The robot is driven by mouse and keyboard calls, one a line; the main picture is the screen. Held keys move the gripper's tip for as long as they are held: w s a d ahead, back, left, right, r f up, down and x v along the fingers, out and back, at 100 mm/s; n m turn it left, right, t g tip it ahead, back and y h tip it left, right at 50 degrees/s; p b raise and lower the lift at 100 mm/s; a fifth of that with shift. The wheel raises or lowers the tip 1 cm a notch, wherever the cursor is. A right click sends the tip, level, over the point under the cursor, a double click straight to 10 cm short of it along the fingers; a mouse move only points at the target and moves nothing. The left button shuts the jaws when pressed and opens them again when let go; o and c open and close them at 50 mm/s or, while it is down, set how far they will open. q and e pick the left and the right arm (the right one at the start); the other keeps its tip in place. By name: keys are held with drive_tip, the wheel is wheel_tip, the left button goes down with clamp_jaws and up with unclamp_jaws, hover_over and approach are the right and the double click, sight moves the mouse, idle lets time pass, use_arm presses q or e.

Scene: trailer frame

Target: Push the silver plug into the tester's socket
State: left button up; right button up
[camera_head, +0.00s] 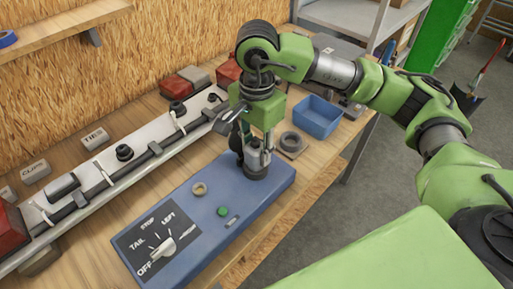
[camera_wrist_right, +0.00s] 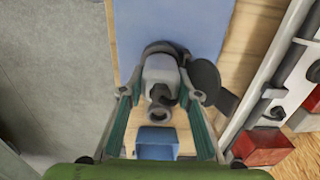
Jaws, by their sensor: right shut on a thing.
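The blue tester (camera_head: 205,225) lies on the workbench, with a dial, a green button and a small brass-coloured ring on top. Its dark round socket (camera_head: 256,172) is at the far right end, with a dark round flap (camera_head: 235,138) standing beside it. My right gripper (camera_head: 256,150) is over the socket and shut on the silver plug (camera_head: 264,157). In the right wrist view the plug (camera_wrist_right: 160,72) sits between the fingers, lined up over the dark socket rim (camera_wrist_right: 166,47). How deep the plug sits is hidden. My left gripper is out of view.
A grey light bar (camera_head: 110,168) with red lamps runs along the wall side. Labelled boxes stand along the back.

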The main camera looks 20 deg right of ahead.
drive_tip(key=shift+f+b, duration=0.35)
drive_tip(key=shift+f, duration=0.05)
drive_tip(key=o, duration=1.2)
drive_tip(key=shift+r, duration=0.1)
drive_tip(key=shift+o, duration=0.2)
drive_tip(key=shift+r+p, duration=0.65)
drive_tip(key=shift+r, duration=0.65)
drive_tip(key=shift+r+p, duration=0.9)
drive_tip(key=shift+r, duration=1.3)
drive_tip(key=shift+f, duration=0.1)
